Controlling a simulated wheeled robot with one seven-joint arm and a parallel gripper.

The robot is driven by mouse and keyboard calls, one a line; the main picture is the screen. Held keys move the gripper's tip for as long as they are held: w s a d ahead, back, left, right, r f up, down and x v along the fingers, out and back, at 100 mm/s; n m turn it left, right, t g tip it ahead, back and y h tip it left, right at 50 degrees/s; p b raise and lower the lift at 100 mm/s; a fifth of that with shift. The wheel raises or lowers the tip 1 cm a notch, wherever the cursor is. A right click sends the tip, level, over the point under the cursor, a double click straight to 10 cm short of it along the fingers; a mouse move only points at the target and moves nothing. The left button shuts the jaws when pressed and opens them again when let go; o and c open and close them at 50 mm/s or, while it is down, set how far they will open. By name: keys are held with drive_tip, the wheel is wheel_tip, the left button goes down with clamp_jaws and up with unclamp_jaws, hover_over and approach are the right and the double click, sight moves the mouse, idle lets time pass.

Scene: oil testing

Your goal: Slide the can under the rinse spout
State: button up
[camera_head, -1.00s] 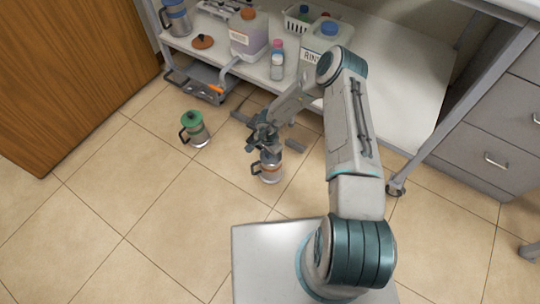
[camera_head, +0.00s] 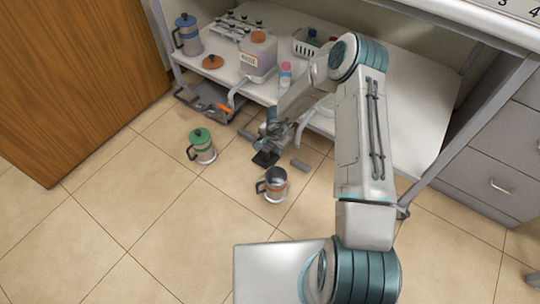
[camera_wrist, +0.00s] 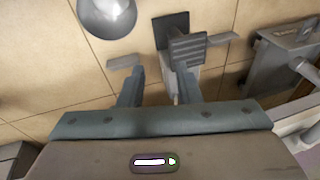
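The can, an open metal can with a dark handle and an orange band (camera_head: 273,184), stands upright on the tiled floor. Its rounded metal side shows at the top of the wrist view (camera_wrist: 107,14). My gripper (camera_wrist: 160,72) is open and empty, its fingers spread apart. In the head view it hangs between the can and the shelf, clear of the can. A dark flat pad (camera_head: 265,158) shows beside its tip; whether it belongs to the gripper is unclear. My arm hides the rinse jug and spout in the head view.
A green-lidded can (camera_head: 202,148) stands on the floor to the left. Front floor is clear.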

drive_tip(key=s+a+r+n+t+y, duration=0.1)
drive_tip(key=s+r+n+y, duration=0.15)
drive_tip(key=r, duration=1.05)
drive_tip(key=s+a+r+n+t+y, duration=0.1)
drive_tip(key=r+n, duration=0.3)
drive_tip(key=r, duration=0.8)
drive_tip(key=s+d+r+g+h, duration=0.1)
drive_tip(key=s+d+r, duration=0.2)
drive_tip(key=s, duration=0.6)
drive_tip(key=s+d+r+n+g+h, duration=0.1)
drive_tip(key=s+d+r, duration=0.3)
drive_tip(key=s, duration=0.4)
drive_tip(key=s+d+r+n+g+h, duration=0.1)
drive_tip(key=s+d+r, duration=0.3)
drive_tip(key=s, duration=0.5)
drive_tip(key=shift+s+d+r+g+h, duration=0.2)
drive_tip(key=shift+s+r+g+h, duration=0.15)
drive_tip(key=shift+r+h, duration=0.3)
drive_tip(key=shift+a, duration=0.1)
